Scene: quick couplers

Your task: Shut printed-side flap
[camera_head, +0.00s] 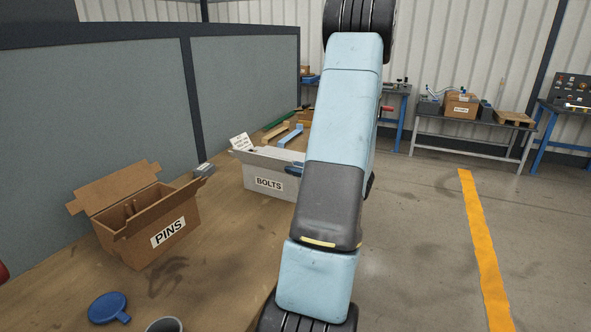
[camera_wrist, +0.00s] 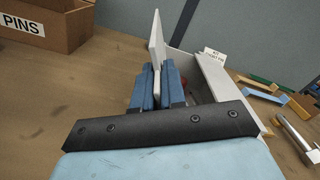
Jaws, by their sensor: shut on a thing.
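The light grey box labelled BOLTS (camera_head: 262,181) stands on the wooden bench, partly behind my arm in the head view. Its wall also shows in the wrist view (camera_wrist: 218,82), and its top is at least partly open. My gripper (camera_wrist: 158,72) has blue fingers shut on a pale upright panel (camera_wrist: 156,38), which appears to be a flap of this box. The panel rises above the fingertips and leans slightly. In the head view only a bit of a blue finger (camera_head: 293,169) shows at the box; the arm hides the rest. The printed face is out of the wrist view.
A printed white card (camera_head: 241,142) is at the BOLTS box's far left corner. A blue round part (camera_head: 108,307) lies in front. Coloured bars (camera_head: 290,136) lie behind.

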